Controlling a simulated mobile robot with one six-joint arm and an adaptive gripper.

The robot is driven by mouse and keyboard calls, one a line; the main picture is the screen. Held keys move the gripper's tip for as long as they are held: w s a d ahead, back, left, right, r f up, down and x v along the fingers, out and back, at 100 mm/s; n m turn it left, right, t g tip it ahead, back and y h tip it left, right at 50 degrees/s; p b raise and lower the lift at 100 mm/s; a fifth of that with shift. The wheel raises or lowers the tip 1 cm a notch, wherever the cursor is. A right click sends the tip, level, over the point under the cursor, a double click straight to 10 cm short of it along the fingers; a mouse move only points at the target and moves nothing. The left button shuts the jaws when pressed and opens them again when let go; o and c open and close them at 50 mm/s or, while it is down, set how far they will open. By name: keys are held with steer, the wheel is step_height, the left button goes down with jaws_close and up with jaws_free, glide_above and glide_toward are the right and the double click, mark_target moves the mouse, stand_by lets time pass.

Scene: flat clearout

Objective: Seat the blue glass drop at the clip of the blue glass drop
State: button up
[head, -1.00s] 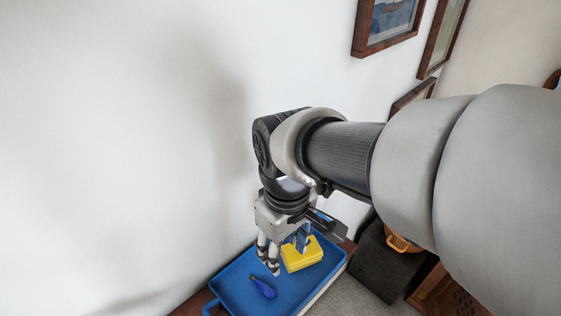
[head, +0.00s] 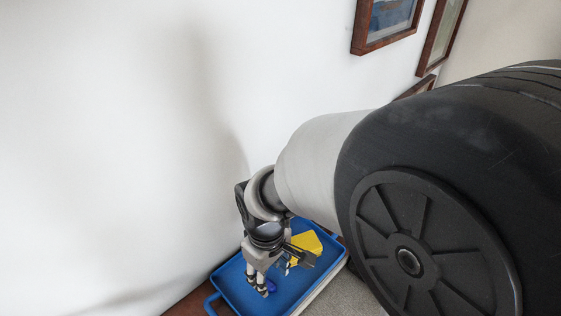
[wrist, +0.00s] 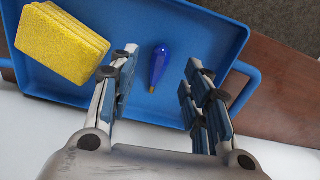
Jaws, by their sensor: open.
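The blue glass drop (wrist: 160,63) lies on the floor of a blue tray, its small brassy tip toward my palm in the wrist view. In the head view only a bit of the drop (head: 271,286) shows beside my fingers. My gripper (wrist: 163,66) is open and empty, with its fingers on either side of the drop in the picture. I cannot tell whether the fingertips are down at its height. In the head view my gripper (head: 264,288) is over the tray. The clip of the drop is not in view.
The blue tray (wrist: 225,38) has raised rims and end handles, and sits on a brown wooden surface (wrist: 278,95) against a white wall. A yellow sponge-like block (wrist: 62,42) lies in it, close to one finger. Framed pictures (head: 387,22) hang on the wall.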

mark_target(270, 284)
step_height(270, 284, down, 5)
stand_by(0.3)
steer(key=shift+c, duration=0.4)
jaws_close()
